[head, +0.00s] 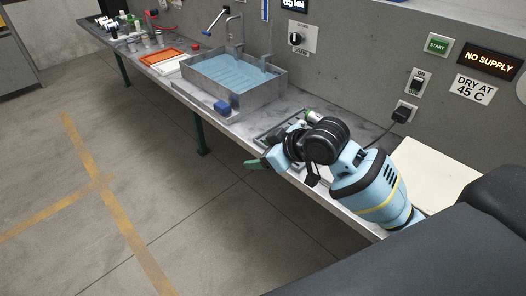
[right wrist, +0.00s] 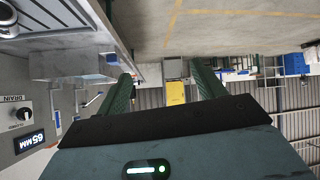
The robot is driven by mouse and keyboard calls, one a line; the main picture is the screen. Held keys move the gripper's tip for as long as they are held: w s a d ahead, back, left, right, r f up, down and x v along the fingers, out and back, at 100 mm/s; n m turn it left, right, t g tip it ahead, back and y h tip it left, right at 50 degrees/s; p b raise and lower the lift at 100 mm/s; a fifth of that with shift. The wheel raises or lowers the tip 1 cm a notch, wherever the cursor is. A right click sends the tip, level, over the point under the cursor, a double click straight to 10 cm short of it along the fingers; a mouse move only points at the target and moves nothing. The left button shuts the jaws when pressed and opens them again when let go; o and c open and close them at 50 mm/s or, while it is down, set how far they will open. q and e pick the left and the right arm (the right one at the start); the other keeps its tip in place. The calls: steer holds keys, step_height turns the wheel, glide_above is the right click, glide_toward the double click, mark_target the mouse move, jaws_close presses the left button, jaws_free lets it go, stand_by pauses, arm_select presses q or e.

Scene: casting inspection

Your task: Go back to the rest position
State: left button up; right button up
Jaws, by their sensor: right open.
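My right arm comes in from the right in the head view and reaches over the front edge of the bench. My right gripper (head: 257,163) shows green fingers that point left, at the bench's front edge. In the right wrist view my right gripper (right wrist: 162,73) has its two green fingers wide apart with nothing between them. My left gripper is not in view.
A grey basin of blue water (head: 232,78) stands on the long bench (head: 215,122). A blue block (head: 222,107) sits at its front. An orange-rimmed tray (head: 162,58) and several small bottles are farther left. The floor (head: 150,170) in front is clear.

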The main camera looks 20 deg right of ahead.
stand_by(0.3)
steer(key=s+f+m, duration=0.2)
steer(key=s+f, duration=0.2)
steer(key=f, duration=0.4)
steer(key=s+f+m, duration=0.1)
steer(key=s+f, duration=0.3)
steer(key=f, duration=0.5)
steer(key=s+f+m+h, duration=0.1)
steer(key=s+f, duration=0.5)
steer(key=s, duration=0.4)
steer(key=s+d+f+m+h, duration=0.1)
steer(key=s+f+h, duration=0.1)
steer(key=s+f, duration=0.4)
steer(key=s, duration=0.4)
steer(key=shift+s+f+t, duration=0.15)
steer(key=shift+f+t, duration=0.05)
steer(key=shift+t, duration=0.1)
steer(key=shift+d, duration=0.1)
